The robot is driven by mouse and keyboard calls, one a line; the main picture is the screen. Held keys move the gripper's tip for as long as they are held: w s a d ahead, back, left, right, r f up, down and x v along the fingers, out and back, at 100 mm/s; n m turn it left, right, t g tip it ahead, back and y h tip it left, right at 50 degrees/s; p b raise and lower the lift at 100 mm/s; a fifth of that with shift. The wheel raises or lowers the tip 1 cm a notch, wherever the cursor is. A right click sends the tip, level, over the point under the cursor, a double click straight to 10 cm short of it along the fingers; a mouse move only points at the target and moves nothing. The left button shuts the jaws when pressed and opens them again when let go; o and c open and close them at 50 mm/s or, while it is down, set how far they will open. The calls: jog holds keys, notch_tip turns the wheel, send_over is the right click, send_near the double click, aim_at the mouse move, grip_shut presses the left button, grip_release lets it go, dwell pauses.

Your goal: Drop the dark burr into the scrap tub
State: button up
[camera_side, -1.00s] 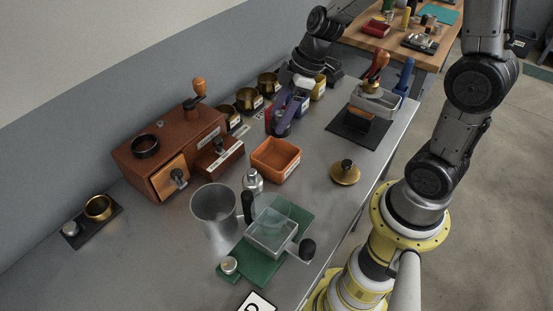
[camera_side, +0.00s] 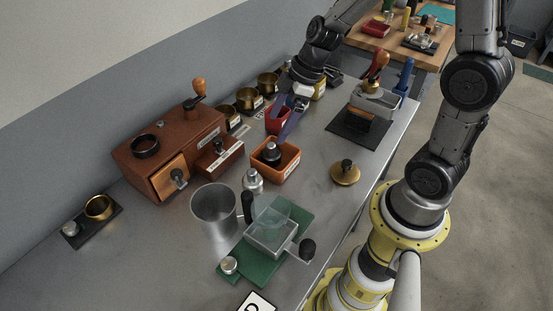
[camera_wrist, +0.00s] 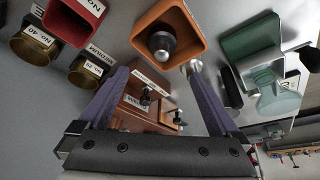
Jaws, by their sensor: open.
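The dark burr (camera_side: 271,153) is inside the orange tub (camera_side: 291,168). It is a dark piece with a rounded, lighter top. In the wrist view the burr (camera_wrist: 161,43) lies within the walls of the tub (camera_wrist: 197,38), whose label is too small to read. My gripper (camera_side: 281,120) is open and empty, behind the tub in the side view. In the wrist view its two purple fingers (camera_wrist: 157,72) are spread apart, clear of the burr.
A red bin (camera_side: 273,122) and brass cups (camera_side: 247,99) stand near my gripper. The wooden grinder (camera_side: 170,145) is left of the tub. A silver bottle (camera_side: 252,181) and metal pitcher (camera_side: 213,210) stand in front.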

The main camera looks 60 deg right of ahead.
jog(key=v, duration=1.4)
jog(key=shift+f, duration=0.1)
jog(key=s+a+r+n+t, duration=0.1)
jog(key=s+a+r, duration=0.2)
jog(key=s+a, duration=0.2)
jog(key=s+d+f+m+t+h, duration=0.1)
jog(key=s+f+m+h, duration=0.2)
jog(key=s+m, duration=0.6)
jog(key=shift+d+m+t, duration=0.25)
jog(key=shift+m+t, duration=0.05)
jog(key=shift+m, duration=0.3)
